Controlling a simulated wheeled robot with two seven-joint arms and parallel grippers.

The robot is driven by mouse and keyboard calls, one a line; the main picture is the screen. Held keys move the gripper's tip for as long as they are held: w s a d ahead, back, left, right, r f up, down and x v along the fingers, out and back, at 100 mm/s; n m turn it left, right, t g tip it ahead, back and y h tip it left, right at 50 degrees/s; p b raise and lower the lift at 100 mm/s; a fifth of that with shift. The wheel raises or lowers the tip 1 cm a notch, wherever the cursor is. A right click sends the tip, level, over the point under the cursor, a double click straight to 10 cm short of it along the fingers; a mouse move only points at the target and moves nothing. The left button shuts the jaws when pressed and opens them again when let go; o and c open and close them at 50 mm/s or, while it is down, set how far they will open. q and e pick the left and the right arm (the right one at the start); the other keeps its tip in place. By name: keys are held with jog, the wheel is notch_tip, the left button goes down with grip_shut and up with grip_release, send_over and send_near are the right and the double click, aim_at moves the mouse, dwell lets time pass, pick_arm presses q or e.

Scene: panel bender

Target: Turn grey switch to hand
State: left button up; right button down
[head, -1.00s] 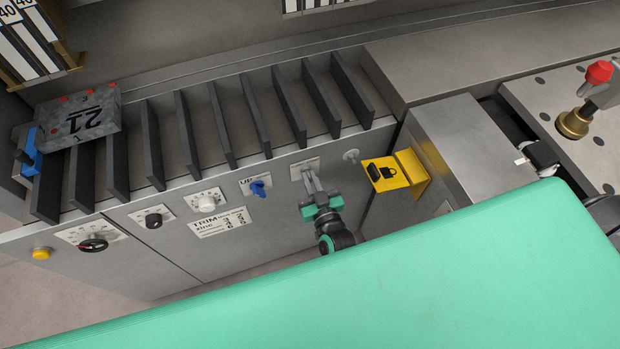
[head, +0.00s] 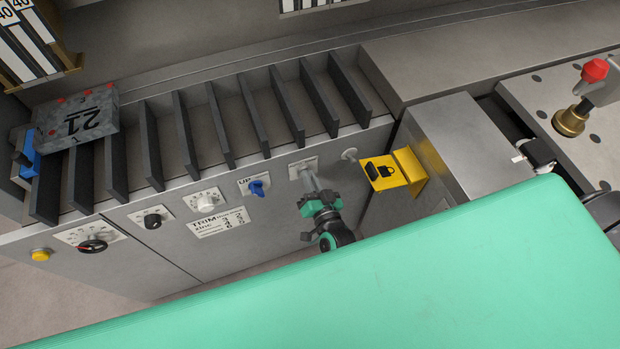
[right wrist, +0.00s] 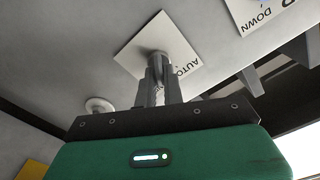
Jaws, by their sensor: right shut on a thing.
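The grey switch (right wrist: 154,61) sits on a white label plate (head: 303,167) on the front panel of the grey cabinet. In the right wrist view the plate carries the word AUTO, seen upside down; the word HAND cannot be read. My right gripper (head: 311,184) reaches up to the panel from below. Its fingers (right wrist: 158,85) are shut on the grey switch and cover much of it, so its pointing direction cannot be read clearly. My left gripper is not in view.
A blue switch (head: 258,187) marked UP is just left of the gripper. A yellow lock bracket (head: 408,168) and a round pale knob (head: 349,154) are close on the right. Dials and a yellow button (head: 40,254) lie further left. Dark divider plates (head: 288,106) stand above the panel.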

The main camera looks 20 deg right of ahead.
dwell(0.3)
jog(key=c, duration=1.5)
grip_release()
jog(key=shift+s+d+b, duration=0.15)
jog(key=shift+s+b, duration=0.55)
jog(key=shift+s, duration=2.75)
jog(key=shift+s+d+b, duration=0.1)
jog(key=shift+s+b, duration=0.55)
jog(key=shift+s, duration=2.8)
